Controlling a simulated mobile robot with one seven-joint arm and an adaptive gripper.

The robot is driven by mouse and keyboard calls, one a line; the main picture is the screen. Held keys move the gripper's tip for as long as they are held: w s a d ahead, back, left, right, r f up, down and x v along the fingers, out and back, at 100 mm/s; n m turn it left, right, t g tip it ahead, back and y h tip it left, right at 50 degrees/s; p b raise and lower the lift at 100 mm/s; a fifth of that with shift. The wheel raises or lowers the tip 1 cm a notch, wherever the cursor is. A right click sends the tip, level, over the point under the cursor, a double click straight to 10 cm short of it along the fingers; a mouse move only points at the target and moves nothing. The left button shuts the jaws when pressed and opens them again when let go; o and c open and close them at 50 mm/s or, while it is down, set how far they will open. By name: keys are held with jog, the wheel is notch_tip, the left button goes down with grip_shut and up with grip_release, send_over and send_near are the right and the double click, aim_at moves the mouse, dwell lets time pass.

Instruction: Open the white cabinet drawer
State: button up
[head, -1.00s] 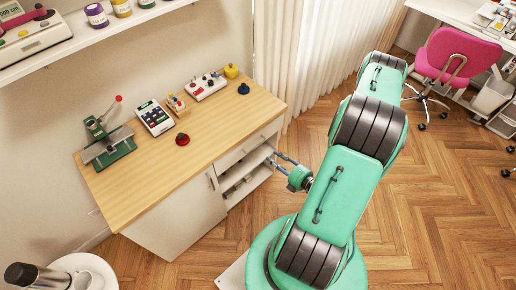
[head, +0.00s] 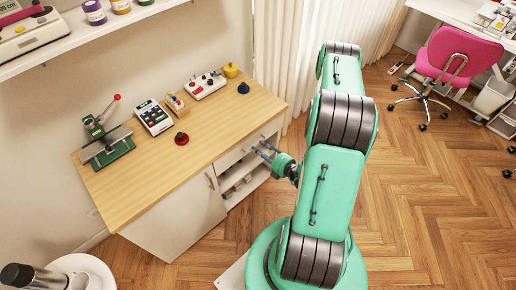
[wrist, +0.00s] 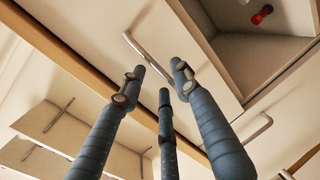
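The white cabinet (head: 175,222) has a wooden top. Its white drawer (head: 234,158) is shut, just under the top on the right side. In the wrist view the drawer front (wrist: 205,55) fills the middle and carries a metal bar handle (wrist: 148,54). My gripper (head: 263,150) is in front of the drawer, close to its right part. In the wrist view my gripper (wrist: 157,77) has its dark fingers apart, with tips near the handle and nothing held. I cannot tell whether a fingertip touches the handle.
Below the drawer is an open shelf (head: 240,187), and a door with a handle (head: 211,181) is to its left. A red object (wrist: 262,14) lies in an open compartment in the wrist view. A press (head: 105,145) and small items stand on the top.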

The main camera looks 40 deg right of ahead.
jog(key=shift+x, duration=1)
jog(key=shift+c, duration=0.5)
grip_shut()
